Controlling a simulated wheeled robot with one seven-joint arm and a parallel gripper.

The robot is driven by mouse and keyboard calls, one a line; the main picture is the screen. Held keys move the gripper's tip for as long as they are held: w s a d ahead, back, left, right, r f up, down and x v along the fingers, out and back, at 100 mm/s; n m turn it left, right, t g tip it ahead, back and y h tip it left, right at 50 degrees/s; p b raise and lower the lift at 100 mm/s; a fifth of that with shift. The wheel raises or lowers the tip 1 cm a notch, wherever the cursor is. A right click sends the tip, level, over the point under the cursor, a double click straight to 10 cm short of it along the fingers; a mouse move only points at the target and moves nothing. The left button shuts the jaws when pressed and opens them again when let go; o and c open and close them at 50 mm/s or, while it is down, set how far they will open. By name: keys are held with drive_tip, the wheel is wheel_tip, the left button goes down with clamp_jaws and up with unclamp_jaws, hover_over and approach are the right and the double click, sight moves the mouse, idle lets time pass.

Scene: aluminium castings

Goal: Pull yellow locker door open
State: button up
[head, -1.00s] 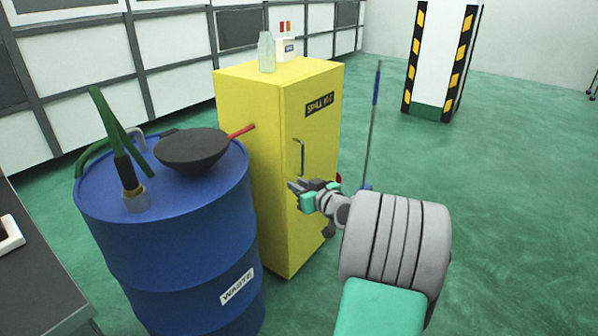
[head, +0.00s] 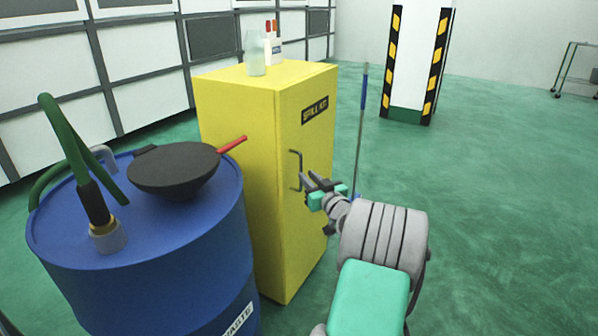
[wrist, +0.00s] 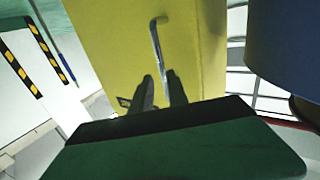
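The yellow locker (head: 240,150) stands upright at the centre of the head view. Its door (head: 318,145), labelled SPILL KIT, looks shut. A thin metal bar handle (head: 291,170) stands upright on the door; it also shows in the wrist view (wrist: 156,42). My gripper (head: 308,182) is in front of the door at the handle's lower part. In the wrist view its two dark fingers (wrist: 160,80) are apart, with the handle's near end lined up between their tips. I cannot tell whether the fingers touch it.
A blue waste drum (head: 190,255) stands close at left, with a dark pan (head: 175,170) and a green hose (head: 75,150) on top. Bottles (head: 255,52) stand on the locker. A blue-handled pole (head: 363,100) and a striped pillar (head: 408,65) are behind.

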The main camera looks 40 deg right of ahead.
sight(301, 188)
drive_tip(key=x, duration=0.4)
drive_tip(key=shift+w+a+f, duration=0.1)
drive_tip(key=shift+w+a, duration=0.2)
drive_tip(key=shift+w, duration=0.05)
drive_tip(key=shift+w+d, duration=0.1)
drive_tip(key=shift+w, duration=0.05)
drive_tip(key=shift+c, duration=0.4)
clamp_jaws()
idle(0.5)
